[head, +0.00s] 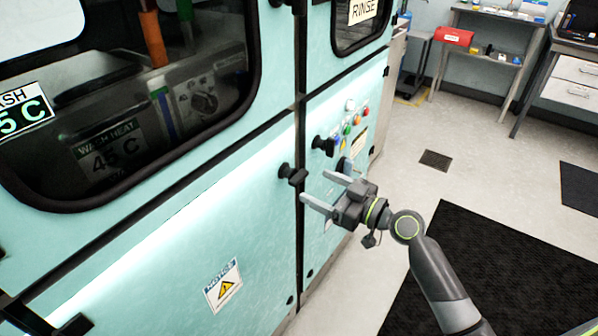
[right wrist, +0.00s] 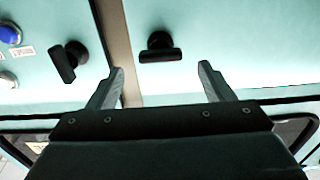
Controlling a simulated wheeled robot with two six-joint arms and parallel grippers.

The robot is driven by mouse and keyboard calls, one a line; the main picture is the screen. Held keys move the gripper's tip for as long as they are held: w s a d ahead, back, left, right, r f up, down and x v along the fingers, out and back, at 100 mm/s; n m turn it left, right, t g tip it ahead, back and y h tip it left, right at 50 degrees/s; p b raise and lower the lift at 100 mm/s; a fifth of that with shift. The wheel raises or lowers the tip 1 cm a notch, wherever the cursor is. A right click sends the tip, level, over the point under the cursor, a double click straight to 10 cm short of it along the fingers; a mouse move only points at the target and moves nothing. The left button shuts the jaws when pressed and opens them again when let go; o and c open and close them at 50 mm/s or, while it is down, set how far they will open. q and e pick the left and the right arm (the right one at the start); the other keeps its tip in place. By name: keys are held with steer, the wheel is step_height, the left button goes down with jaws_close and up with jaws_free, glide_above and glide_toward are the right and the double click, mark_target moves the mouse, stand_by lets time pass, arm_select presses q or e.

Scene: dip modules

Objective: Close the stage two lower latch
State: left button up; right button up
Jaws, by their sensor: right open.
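Two black latches sit on either side of a dark vertical seam on the teal machine front. One latch (head: 292,174) is left of the seam in the head view; the other (head: 324,146) is right of it, near the buttons. In the right wrist view the first latch (right wrist: 160,50) has its handle lying level, and the second latch (right wrist: 68,60) has its handle slanted. My right gripper (head: 318,187) is open and empty in front of the panel. In the wrist view the first latch appears between and beyond the fingertips (right wrist: 160,68), apart from them. I cannot tell which latch is stage two's.
Coloured buttons (head: 352,118) sit on the panel right of the latches. A dark window (head: 130,110) fills the upper left door, above a warning label (head: 223,286). A black floor mat (head: 490,270) lies at right.

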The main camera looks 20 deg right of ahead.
mark_target(303, 179)
steer(key=p+x, duration=0.1)
steer(key=x, duration=0.5)
steer(key=shift+w+a, duration=0.2)
steer(key=shift+w, duration=0.05)
steer(key=c, duration=1)
